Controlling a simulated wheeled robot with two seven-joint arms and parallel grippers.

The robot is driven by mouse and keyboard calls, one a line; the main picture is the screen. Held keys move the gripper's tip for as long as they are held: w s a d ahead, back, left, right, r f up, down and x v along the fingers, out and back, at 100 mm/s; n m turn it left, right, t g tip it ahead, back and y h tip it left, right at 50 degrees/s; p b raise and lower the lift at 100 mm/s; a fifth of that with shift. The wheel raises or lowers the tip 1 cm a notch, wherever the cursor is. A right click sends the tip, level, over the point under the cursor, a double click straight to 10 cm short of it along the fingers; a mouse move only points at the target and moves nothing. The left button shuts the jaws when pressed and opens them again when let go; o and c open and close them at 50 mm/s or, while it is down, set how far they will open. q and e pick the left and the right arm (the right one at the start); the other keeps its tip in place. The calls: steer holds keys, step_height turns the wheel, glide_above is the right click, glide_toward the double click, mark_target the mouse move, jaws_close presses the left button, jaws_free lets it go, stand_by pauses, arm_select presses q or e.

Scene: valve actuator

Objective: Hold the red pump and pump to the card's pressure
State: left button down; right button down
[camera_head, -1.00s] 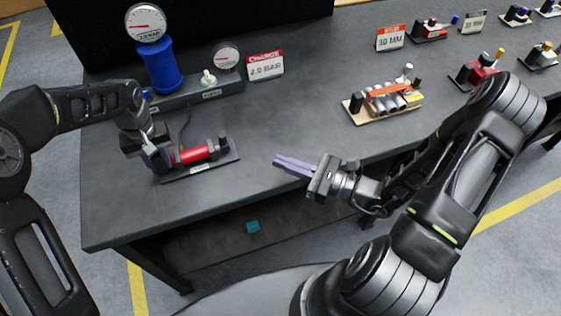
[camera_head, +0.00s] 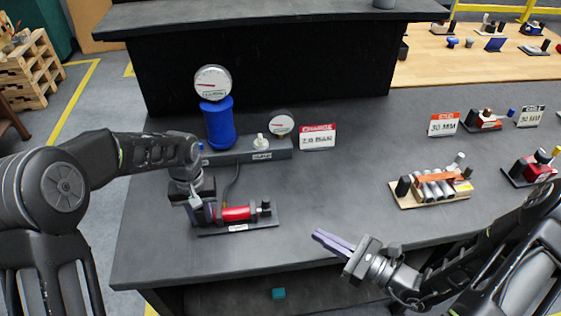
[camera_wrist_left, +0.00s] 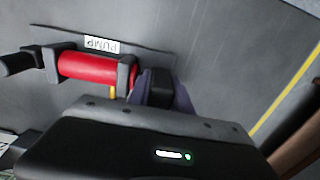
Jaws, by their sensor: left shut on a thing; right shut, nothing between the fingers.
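The red pump (camera_head: 237,213) lies on a dark base plate at the table's left front, with a black knob at its right end. My left gripper (camera_head: 197,213) is shut on the dark block at the pump's left end. The left wrist view shows the red barrel (camera_wrist_left: 97,68) and the fingers (camera_wrist_left: 160,90) around that dark block. The card (camera_head: 318,137) stands behind, red-topped, its print blurred now. A large gauge (camera_head: 212,83) tops a blue cylinder (camera_head: 218,125). A smaller gauge (camera_head: 281,124) is beside it; neither reading is legible. My right gripper (camera_head: 333,243) is shut and empty over the table's front edge.
A grey manifold bar (camera_head: 250,152) with a pale knob lies behind the pump, joined by a dark hose. A wooden-based fixture with metal cylinders (camera_head: 432,187) and an orange-topped card (camera_head: 443,125) are to the right. The table between pump and fixture is clear.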

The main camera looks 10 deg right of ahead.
arm_select(q)
steer(key=shift+s+d+f, duration=0.15)
steer(key=shift+s+f, duration=0.05)
stand_by(0.6)
steer(key=c, duration=1.6)
jaws_free()
steer(key=o, duration=0.5)
steer(key=shift+w+r, duration=0.1)
steer(key=shift+w, duration=0.05)
steer(key=shift+r, duration=0.1)
step_height(320, 180, up, 12)
steer(key=shift+f, duration=0.1)
